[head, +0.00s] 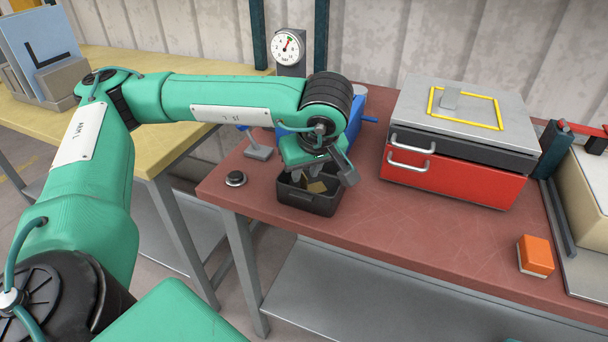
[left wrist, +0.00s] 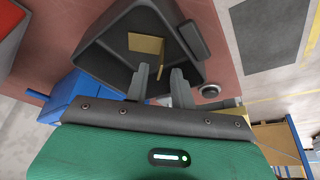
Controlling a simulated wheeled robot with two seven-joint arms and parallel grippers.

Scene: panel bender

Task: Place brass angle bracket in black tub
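The black tub (head: 308,203) stands on the red-brown bench near its left front corner. The brass angle bracket (head: 316,187) shows inside the tub, low against the dark interior. My left gripper (head: 322,172) points down into the tub from above. In the left wrist view its two grey fingers (left wrist: 161,85) are spread, with a gap between them. The bracket (left wrist: 147,43) lies in the tub (left wrist: 105,62) just beyond the fingertips, and one leg of it reaches toward the gap. I cannot tell whether a finger touches it. My right gripper is not in view.
A round black button (head: 236,179) sits left of the tub. A blue vise-like object (head: 358,112) and a dial gauge (head: 288,47) stand behind. A red drawer box (head: 450,180) stands to the right, with an orange block (head: 535,256) near the front edge.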

